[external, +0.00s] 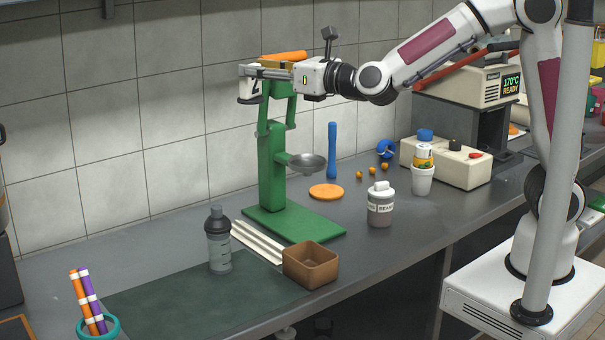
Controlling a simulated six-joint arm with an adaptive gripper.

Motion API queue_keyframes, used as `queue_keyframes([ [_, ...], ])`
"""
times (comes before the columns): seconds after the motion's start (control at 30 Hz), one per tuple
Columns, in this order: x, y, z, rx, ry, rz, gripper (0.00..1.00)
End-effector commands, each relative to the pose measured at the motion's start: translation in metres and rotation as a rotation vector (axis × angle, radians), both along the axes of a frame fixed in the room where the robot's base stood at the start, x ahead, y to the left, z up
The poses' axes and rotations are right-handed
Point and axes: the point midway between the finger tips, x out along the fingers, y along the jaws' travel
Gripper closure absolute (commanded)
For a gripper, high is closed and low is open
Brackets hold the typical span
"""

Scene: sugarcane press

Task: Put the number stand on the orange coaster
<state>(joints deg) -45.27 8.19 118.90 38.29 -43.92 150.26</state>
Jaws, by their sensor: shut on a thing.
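The number stand (249,91) is a small white piece with a dark figure on it, high up at the left side of the green press's top. My gripper (250,72) points left and is shut on the number stand, well above the counter. The gripper hides part of the stand and part of the press top. The orange coaster (326,192) is a flat round disc on the counter, right of the press and below and to the right of my gripper. Its top is bare.
The green press (271,170) with a metal bowl (306,163) stands between gripper and coaster. A blue upright rod (332,150) is behind the coaster. A labelled jar (380,206), a white cup (422,180) and small orange balls (372,170) are to the right.

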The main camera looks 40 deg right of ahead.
Motion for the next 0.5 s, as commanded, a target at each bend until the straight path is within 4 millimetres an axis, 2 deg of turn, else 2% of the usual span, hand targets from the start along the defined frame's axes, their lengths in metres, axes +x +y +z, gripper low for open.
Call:
queue_keyframes([
  [0.5, 0.053, -0.004, -0.062, -0.002, 0.001, -0.202, 0.84],
])
